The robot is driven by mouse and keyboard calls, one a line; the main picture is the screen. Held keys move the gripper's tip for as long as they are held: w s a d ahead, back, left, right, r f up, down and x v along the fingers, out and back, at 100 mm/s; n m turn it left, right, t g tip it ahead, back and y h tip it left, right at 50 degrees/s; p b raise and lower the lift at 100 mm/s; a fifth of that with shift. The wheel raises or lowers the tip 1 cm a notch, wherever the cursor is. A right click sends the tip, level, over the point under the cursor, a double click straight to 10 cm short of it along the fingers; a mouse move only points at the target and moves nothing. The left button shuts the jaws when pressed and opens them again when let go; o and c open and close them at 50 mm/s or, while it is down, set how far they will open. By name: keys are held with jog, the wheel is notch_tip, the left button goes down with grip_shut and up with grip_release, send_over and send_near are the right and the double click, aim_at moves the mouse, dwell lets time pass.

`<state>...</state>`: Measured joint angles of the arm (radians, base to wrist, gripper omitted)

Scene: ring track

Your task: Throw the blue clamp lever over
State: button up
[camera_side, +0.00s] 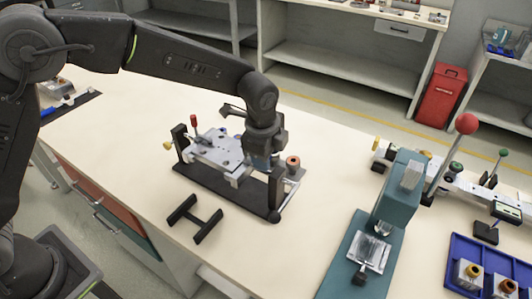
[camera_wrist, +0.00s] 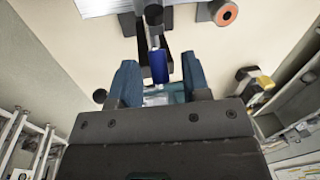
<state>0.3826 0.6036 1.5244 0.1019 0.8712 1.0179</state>
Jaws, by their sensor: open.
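The blue clamp lever (camera_wrist: 158,67) shows in the wrist view as a short blue handle on a grey metal stem. It lies between the two blue fingers of my gripper (camera_wrist: 159,63), with a visible gap on each side. My gripper is open. In the side view my gripper (camera_side: 260,162) points down at the right end of a clamping fixture with a black base (camera_side: 225,192) and a grey plate (camera_side: 217,150). I cannot make out the blue lever there; my gripper covers that spot.
A red-knobbed lever (camera_side: 194,121) stands on the fixture's left side. An orange-topped roller (camera_side: 293,161) is just right of my gripper. A black H-shaped piece (camera_side: 195,218) lies in front. A teal press (camera_side: 398,195) and a blue tray (camera_side: 455,255) stand at right.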

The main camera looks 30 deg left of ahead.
grip_shut()
jog(key=shift+a+r+n+h, duration=0.1)
jog(key=shift+a+r+h, duration=0.25)
jog(key=shift+h, duration=0.6)
jog(key=shift+a+r+n+h, duration=0.15)
jog(key=shift+a+h, duration=0.25)
jog(key=shift+h, duration=0.5)
jog(key=shift+a+r+n+h, duration=0.1)
jog(key=shift+a+r+h, duration=0.25)
jog(key=shift+h, duration=0.6)
grip_release()
jog(key=shift+a, duration=0.1)
jog(key=v, duration=1.3)
jog(key=shift+a+r, duration=0.15)
jog(key=shift+r, duration=0.15)
